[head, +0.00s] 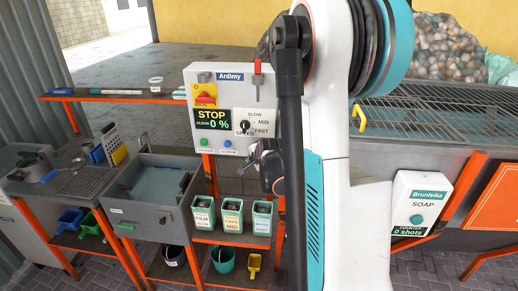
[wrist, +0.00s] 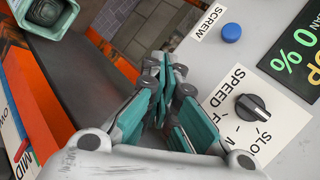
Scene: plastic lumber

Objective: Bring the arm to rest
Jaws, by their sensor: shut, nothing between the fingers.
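My gripper (wrist: 166,68) shows in the wrist view with its teal-padded fingers together and nothing between them. It hangs in front of the control panel (wrist: 225,60), close to the speed knob (wrist: 263,108) and the blue screw button (wrist: 231,32). I cannot tell whether it touches the panel. In the head view my gripper (head: 262,156) is a small grey shape beside the panel's lower right, partly hidden by my own dark arm link. My arm is raised and fills the middle of the head view.
Labelled bins (head: 233,216) stand on a shelf below the panel. A sink (head: 152,190) lies left. A shelf (head: 110,97) runs left of the panel.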

